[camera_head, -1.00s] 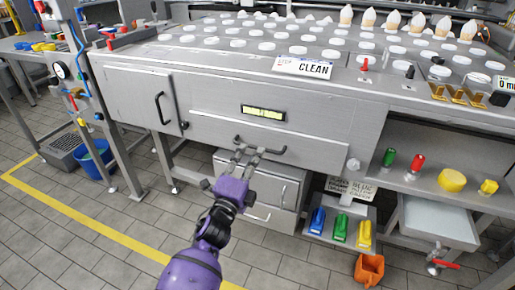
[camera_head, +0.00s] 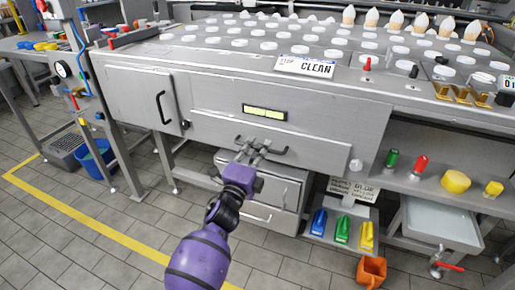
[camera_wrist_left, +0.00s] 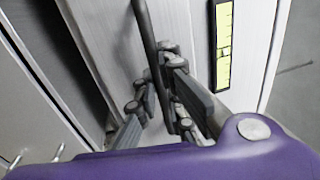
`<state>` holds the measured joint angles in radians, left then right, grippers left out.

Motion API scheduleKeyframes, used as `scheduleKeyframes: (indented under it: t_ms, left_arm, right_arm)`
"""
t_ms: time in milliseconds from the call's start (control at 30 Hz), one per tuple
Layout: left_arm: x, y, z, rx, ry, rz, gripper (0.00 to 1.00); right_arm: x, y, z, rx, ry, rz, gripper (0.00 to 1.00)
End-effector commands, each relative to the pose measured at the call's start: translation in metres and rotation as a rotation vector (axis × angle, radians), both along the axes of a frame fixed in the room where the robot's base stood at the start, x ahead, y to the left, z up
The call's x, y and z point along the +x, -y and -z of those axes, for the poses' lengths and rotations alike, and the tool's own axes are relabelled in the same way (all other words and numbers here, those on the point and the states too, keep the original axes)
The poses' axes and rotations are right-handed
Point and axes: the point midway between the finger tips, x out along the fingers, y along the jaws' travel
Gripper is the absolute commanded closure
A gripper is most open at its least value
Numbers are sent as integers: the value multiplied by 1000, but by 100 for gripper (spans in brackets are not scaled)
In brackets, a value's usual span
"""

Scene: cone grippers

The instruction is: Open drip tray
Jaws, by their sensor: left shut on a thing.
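The drip tray front (camera_head: 315,163) is a wide grey metal panel low on the machine, below the small yellow label. A distinct upper edge shows along it, so it seems to stand slightly out from the machine. Its dark bar handle (camera_head: 276,151) runs across the front. My left gripper (camera_head: 252,147), purple with grey fingers, is shut on the handle, left of its middle. In the left wrist view the handle (camera_wrist_left: 149,38) passes between the fingers (camera_wrist_left: 165,105). The tray's inside is hidden. My right gripper is not in view.
A grey drawer cabinet (camera_head: 285,187) stands under the tray. A door with a handle (camera_head: 161,107) is at left. The tiled floor in front is clear.

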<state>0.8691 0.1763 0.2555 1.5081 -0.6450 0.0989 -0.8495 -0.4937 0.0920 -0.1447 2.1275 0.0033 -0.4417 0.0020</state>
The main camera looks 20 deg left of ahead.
Motion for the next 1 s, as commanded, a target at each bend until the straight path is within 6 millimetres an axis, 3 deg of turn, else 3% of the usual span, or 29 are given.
scheduleKeyframes:
  t_ms: [267,467,667,1000]
  left_arm:
    - [-1,0,0,0,-1,0,100]
    - [-17,-1,-1,0,-1,0,100]
    - [-57,-2,-2,0,-2,-1,100]
    - [-147,-6,-2,-1,-3,-2,100]
  right_arm:
    - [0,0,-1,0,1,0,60]
    - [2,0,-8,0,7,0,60]
    - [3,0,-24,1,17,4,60]
    - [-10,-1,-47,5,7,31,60]
